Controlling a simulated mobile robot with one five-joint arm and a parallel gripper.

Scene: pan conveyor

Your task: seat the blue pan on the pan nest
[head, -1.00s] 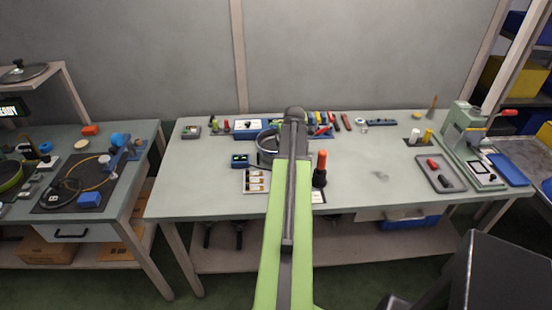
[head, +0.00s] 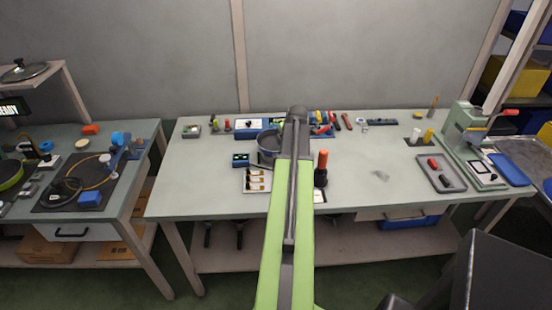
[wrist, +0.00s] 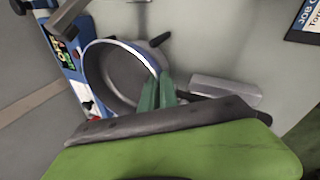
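The blue pan (wrist: 112,78) has a blue rim and a grey inside, and it fills the left middle of the wrist view. In the head view the pan (head: 267,144) shows just left of my arm's end, partly hidden by it. My gripper (wrist: 157,92) has green fingers close together at the pan's near right rim, where the handle starts. It appears shut on the handle. The fingertips are hidden in the head view. I cannot pick out the pan nest for sure, nor tell whether the pan touches anything below it.
A blue unit with a lit display (wrist: 62,48) lies close left of the pan. On the bench (head: 350,185) are an orange-topped black bottle (head: 321,168), a tray of small parts (head: 256,180) and a green press (head: 468,130). The bench's right middle is mostly clear.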

